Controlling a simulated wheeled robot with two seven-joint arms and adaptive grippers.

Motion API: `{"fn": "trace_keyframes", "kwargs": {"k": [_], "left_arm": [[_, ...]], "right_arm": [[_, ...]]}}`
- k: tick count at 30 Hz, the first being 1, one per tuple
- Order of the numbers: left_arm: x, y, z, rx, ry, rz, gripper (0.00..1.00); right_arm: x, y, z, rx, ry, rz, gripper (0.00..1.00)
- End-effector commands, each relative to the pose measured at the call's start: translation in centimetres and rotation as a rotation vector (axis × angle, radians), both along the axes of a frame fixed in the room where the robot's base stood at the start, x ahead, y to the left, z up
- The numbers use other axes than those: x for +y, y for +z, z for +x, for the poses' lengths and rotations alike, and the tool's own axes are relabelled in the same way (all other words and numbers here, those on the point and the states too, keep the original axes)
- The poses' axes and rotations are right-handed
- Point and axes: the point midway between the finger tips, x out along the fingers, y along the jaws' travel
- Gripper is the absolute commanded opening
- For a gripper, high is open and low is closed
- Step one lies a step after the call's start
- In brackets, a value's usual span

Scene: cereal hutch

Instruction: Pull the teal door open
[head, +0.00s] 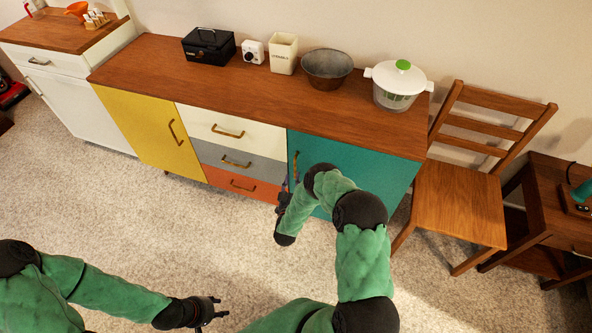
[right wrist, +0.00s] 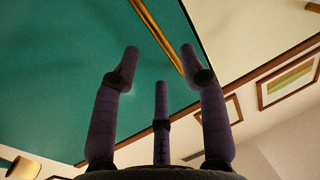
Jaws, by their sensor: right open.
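The teal door (head: 372,170) is the right-hand front of the wooden cabinet and looks shut flush. It also fills much of the right wrist view (right wrist: 60,80). Its brass bar handle (head: 296,163) is upright near the door's left edge. In the right wrist view the handle (right wrist: 158,35) runs between the fingertips, close to the right-hand one; I cannot tell if they touch. My right gripper (head: 285,188) is open at the handle, partly hidden by its own arm, and its fingers (right wrist: 160,62) are spread. My left gripper (head: 218,307) is open and empty above the carpet.
White, grey and orange drawers (head: 222,130) and a yellow door (head: 150,128) lie left of the teal door. A salad spinner (head: 398,88) and metal tub (head: 327,70) stand on top. A wooden chair (head: 460,200) stands close on the right. Carpet in front is clear.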

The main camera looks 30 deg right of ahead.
Motion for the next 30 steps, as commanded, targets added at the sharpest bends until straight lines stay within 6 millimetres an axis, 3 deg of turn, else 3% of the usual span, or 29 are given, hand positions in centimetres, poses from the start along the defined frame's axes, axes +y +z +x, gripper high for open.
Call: {"fn": "trace_keyframes", "kwargs": {"k": [10,24,29,30], "left_arm": [[0.0,-2.0,0.0,0.0,0.0,0.0,0.4],[0.0,-2.2,0.0,0.0,0.0,0.0,0.4],[0.0,-2.2,0.0,0.0,0.0,0.0,0.4],[0.0,-2.2,0.0,0.0,0.0,0.0,0.4]], "right_arm": [[-3.4,-0.2,4.2,-0.001,0.0,-0.001,0.44],[-4.1,0.0,5.2,0.001,0.001,0.001,0.44],[-4.1,0.0,5.2,0.001,0.001,0.001,0.01],[-4.1,0.0,5.2,0.001,0.001,0.001,0.0]]}}
